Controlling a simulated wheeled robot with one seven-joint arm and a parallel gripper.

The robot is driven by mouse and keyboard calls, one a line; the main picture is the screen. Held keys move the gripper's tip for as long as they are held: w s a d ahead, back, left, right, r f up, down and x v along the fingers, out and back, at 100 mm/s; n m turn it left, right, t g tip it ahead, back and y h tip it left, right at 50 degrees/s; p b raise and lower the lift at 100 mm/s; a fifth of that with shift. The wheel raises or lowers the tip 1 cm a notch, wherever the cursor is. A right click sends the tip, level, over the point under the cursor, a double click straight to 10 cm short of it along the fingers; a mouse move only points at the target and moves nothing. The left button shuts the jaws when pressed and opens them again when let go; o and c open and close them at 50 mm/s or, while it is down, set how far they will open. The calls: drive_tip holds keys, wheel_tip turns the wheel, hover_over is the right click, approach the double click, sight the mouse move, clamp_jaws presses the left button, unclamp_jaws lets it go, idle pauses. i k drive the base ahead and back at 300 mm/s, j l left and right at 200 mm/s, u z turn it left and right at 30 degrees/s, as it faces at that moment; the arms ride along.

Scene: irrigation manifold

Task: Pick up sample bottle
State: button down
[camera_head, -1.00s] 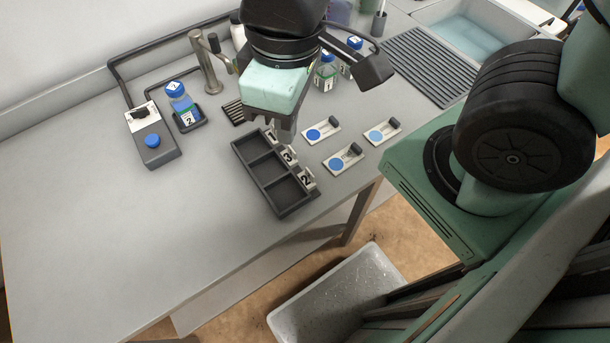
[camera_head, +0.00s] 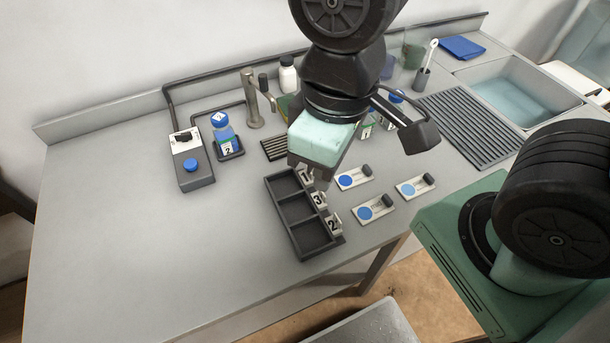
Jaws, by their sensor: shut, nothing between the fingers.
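A sample bottle (camera_head: 223,132) with a blue cap, blue liquid and a label reading 2 stands upright on a small dark holder at the back left of the counter. Two more blue-capped bottles, one (camera_head: 366,129) with a green-edged label and another (camera_head: 396,100) behind it, stand partly hidden behind my arm. My gripper (camera_head: 309,178) points down above the far right corner of the dark tray, by its tag 1. It is shut and empty, apart from every bottle. Its fingertips are small and partly hidden by the pale gripper body.
The dark tray (camera_head: 281,215) has three empty compartments tagged 1, 3 and 2. Several white cards with blue dots (camera_head: 376,208) lie right of it. The counter's left front is clear.

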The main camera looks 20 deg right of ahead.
sight(225, 137)
drive_tip(key=i+j, duration=0.15)
drive_tip(key=j, duration=0.2)
drive_tip(key=i+j, duration=0.15)
drive_tip(key=j, duration=0.15)
drive_tip(key=i+j, duration=0.1)
drive_tip(key=j, duration=0.25)
drive_tip(key=i+j, duration=0.15)
drive_tip(key=j, duration=0.2)
